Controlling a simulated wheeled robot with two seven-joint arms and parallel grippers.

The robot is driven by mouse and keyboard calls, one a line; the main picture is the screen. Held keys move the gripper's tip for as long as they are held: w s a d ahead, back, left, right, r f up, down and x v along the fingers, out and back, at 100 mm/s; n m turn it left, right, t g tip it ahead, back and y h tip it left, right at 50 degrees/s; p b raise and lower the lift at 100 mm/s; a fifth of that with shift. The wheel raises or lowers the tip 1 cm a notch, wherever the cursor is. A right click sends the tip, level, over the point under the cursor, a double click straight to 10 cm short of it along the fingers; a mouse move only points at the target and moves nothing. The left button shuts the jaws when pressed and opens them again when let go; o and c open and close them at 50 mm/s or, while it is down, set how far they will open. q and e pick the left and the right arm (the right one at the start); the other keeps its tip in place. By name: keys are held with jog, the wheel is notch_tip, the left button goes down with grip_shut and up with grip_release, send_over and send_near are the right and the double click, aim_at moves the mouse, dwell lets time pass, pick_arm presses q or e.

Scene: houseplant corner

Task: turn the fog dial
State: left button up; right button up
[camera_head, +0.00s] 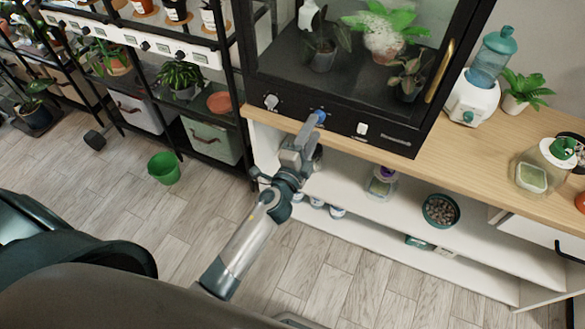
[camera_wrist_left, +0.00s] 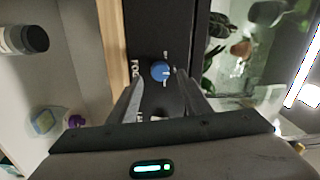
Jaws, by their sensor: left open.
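The fog dial (camera_head: 320,116) is a blue round knob on the black front panel of the glass plant cabinet (camera_head: 392,140). In the left wrist view the dial (camera_wrist_left: 160,70) shows a pale mark and sits beside the printed word FOG. My left gripper (camera_head: 309,130) is at the panel, right at the dial. In the left wrist view its two fingers (camera_wrist_left: 159,80) are apart, with the dial between their tips. I cannot tell whether either finger touches it. My right gripper is not clearly in view.
A white-grey knob (camera_head: 271,101) and a white switch (camera_head: 362,129) flank the dial on the panel. The wooden counter (camera_head: 460,138) bears a blue-topped water dispenser (camera_head: 485,76). A green bucket (camera_head: 164,168) stands on the floor. Open white shelves lie below the counter.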

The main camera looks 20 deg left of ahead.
pick_arm(q)
jog(key=s+b, duration=0.3)
jog(key=s, duration=1.1)
jog(key=shift+s+a+f, duration=0.15)
jog(key=shift+f, duration=0.15)
pick_arm(e)
jog(key=shift+t, duration=0.3)
jog(key=shift+w+a+r, duration=0.15)
jog(key=shift+w, duration=0.6)
jog(key=shift+w+a+r, duration=0.2)
jog(key=shift+w, duration=0.5)
jog(key=shift+w+a+r, duration=0.15)
jog(key=shift+w, duration=0.6)
pick_arm(q)
jog(key=shift+f, duration=0.1)
